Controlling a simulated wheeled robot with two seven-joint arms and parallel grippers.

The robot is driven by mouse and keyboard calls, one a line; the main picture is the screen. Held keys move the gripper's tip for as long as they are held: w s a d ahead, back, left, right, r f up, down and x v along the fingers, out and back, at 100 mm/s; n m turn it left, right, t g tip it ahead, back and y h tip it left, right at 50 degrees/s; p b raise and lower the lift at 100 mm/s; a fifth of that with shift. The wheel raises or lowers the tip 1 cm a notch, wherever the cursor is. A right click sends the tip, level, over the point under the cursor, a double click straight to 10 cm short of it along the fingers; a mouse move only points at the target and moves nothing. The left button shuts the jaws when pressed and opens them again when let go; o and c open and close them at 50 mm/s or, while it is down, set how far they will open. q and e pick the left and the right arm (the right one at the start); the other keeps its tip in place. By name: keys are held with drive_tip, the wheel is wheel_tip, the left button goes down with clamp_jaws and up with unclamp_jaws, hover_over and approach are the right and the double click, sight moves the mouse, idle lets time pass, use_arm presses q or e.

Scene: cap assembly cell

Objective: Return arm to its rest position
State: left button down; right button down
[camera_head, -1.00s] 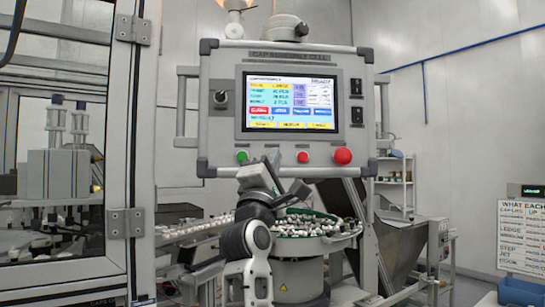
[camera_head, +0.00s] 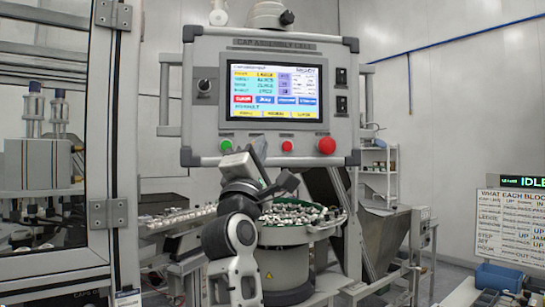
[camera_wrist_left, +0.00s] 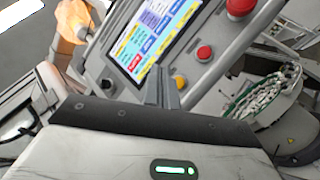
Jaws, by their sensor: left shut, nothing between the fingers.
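My left arm rises from the bottom middle in the head view. Its left gripper (camera_head: 260,149) is in front of the lower edge of the control panel (camera_head: 210,120), between the green button (camera_head: 226,146) and the small red button (camera_head: 287,146). In the left wrist view the gripper's two fingers (camera_wrist_left: 162,88) are together with nothing between them. They overlap the panel's lower edge there, beside a yellow button (camera_wrist_left: 180,82). I cannot tell how far they are from the panel. My right gripper is in neither view.
A bowl feeder (camera_head: 285,240) full of small caps stands behind my left arm. A large red button (camera_head: 327,145) is at the panel's lower right. A framed glass enclosure (camera_head: 112,215) stands at the left. Blue bins (camera_head: 500,278) and a sign (camera_head: 515,220) are at the right.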

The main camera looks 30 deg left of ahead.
use_arm(q)
drive_tip(key=w+d+f+m+g+h, duration=0.1)
drive_tip(key=d+f+m+g+h, duration=0.3)
drive_tip(key=f, duration=0.8)
drive_tip(key=d+f+m+h, duration=0.15)
drive_tip(key=f+m, duration=0.45)
drive_tip(key=f, duration=0.6)
drive_tip(key=w+d+f+m+g+h, duration=0.1)
drive_tip(key=d+f+m+g+h, duration=0.3)
drive_tip(key=f, duration=0.7)
drive_tip(key=s+d+f+m+g, duration=0.1)
drive_tip(key=s+d+f+m, duration=0.2)
drive_tip(key=f, duration=0.5)
drive_tip(key=s+f+m+g, duration=0.1)
drive_tip(key=s+f+m, duration=0.4)
drive_tip(key=f, duration=0.4)
drive_tip(key=s+d+f+m+g, duration=0.2)
drive_tip(key=s+f, duration=0.5)
drive_tip(key=s, duration=0.2)
drive_tip(key=s+d+f+m+g+h, duration=0.1)
drive_tip(key=s+d+f+m+g, duration=0.1)
drive_tip(key=s+f, duration=0.4)
drive_tip(key=s+d, duration=0.1)
drive_tip(key=s, duration=0.2)
drive_tip(key=shift+d+f+m+g, duration=0.2)
drive_tip(key=shift+f+m+g, duration=0.1)
drive_tip(key=shift+f+g, duration=0.1)
